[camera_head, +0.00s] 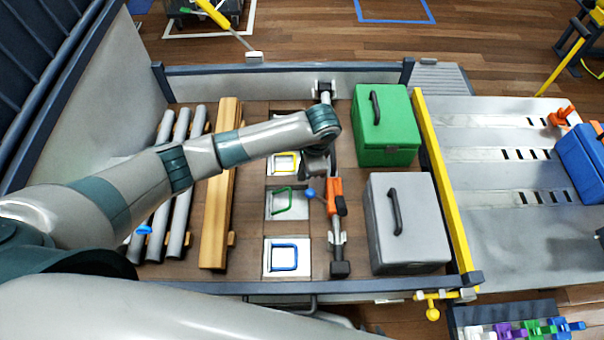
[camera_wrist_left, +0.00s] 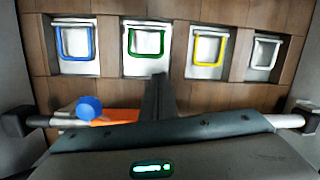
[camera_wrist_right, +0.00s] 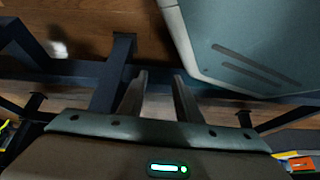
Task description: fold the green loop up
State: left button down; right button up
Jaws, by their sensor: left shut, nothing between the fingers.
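The green loop (camera_head: 281,202) is on a pale recessed plate (camera_head: 301,212) in the wooden deck, between the blue loop and the yellow loop. It also shows in the left wrist view (camera_wrist_left: 147,53), where its whole outline is visible; I cannot tell how far it tilts from the plate. My right gripper (camera_wrist_right: 160,75) is open and empty, above dark rails, away from the loops.
A bar with an orange handle (camera_head: 336,198) and blue knob (camera_head: 309,193) runs beside the loops. A green case (camera_head: 385,145) and grey case (camera_head: 410,240) stand right of it. A wooden beam (camera_head: 220,190) and grey pipes lie left. The blue loop (camera_head: 283,258) and yellow loop (camera_wrist_left: 208,50) flank the green one.

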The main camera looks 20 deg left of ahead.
pick_arm(q)
jog(key=f, duration=0.2)
jog(key=a+f, duration=0.1)
jog(key=f, duration=0.5)
jog(key=shift+a+f, duration=0.25)
jog(key=shift+a, duration=0.1)
pick_arm(e)
jog(key=shift+s+d+f, duration=0.25)
jog(key=shift+s+d, duration=0.1)
jog(key=shift+s, duration=0.25)
pick_arm(q)
jog(key=shift+p, duration=0.3)
pick_arm(e)
jog(key=shift+r, duration=0.1)
